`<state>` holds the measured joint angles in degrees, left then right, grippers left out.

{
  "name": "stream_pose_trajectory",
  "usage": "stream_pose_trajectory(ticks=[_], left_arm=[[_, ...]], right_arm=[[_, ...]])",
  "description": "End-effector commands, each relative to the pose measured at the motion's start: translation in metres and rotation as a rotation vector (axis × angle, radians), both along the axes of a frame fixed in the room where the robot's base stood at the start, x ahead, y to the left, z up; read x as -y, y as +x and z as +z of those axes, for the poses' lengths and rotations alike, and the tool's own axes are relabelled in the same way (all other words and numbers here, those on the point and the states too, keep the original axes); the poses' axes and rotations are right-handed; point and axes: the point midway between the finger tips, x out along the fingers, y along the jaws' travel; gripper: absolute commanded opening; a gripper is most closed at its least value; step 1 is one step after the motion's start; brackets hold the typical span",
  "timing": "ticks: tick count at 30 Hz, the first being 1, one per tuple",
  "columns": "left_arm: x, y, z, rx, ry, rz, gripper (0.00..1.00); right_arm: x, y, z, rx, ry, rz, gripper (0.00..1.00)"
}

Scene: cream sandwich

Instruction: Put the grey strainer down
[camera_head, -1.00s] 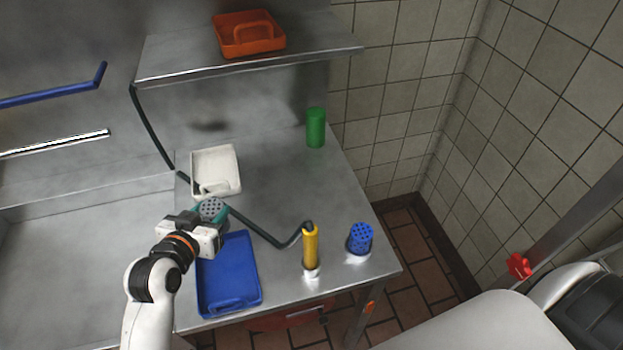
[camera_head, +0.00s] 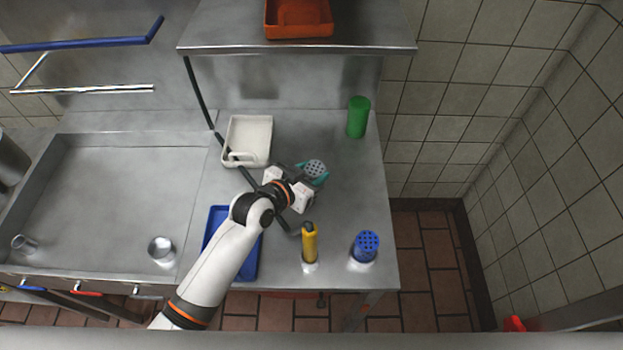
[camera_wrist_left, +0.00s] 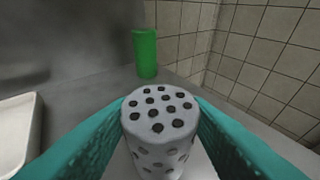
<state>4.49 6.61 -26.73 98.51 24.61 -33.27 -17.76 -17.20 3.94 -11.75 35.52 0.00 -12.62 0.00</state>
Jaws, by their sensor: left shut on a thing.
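The grey strainer (camera_head: 314,168) is a small cylinder with dark holes in its top. My left gripper (camera_head: 312,174) is shut on it, over the steel counter between the white tray and the green cylinder. In the left wrist view the strainer (camera_wrist_left: 160,125) stands upright between the two teal fingers (camera_wrist_left: 160,128). Its underside is hidden, so I cannot tell whether it touches the counter. My right gripper is not in view.
A green cylinder (camera_head: 358,117) stands at the back right. A white tray (camera_head: 249,138) lies left, a blue tray (camera_head: 217,215) under my arm. A yellow-handled tool (camera_head: 309,242) and a blue strainer (camera_head: 366,245) stand in front. Counter (camera_head: 358,190) to the right is clear.

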Motion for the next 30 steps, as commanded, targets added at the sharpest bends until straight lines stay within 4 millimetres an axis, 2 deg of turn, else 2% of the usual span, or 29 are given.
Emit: stream_pose_trajectory(ticks=[3,7,19,20,23,30], left_arm=[[-0.001,0.000,-0.019,-0.005,0.004,0.000,0.21],[0.000,0.000,-0.033,-0.002,0.003,0.000,0.21],[0.000,0.000,-0.039,0.000,0.002,0.001,0.21],[0.000,0.000,-0.039,0.000,0.002,0.001,0.47],[0.000,0.000,-0.038,0.000,0.002,0.001,0.63],[0.000,0.000,-0.038,-0.001,0.002,0.001,0.65]], right_arm=[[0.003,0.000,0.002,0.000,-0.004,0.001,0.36],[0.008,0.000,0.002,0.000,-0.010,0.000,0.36],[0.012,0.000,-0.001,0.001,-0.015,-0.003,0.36],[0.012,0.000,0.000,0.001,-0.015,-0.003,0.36],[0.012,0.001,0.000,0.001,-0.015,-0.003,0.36],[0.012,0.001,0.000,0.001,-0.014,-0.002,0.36]])
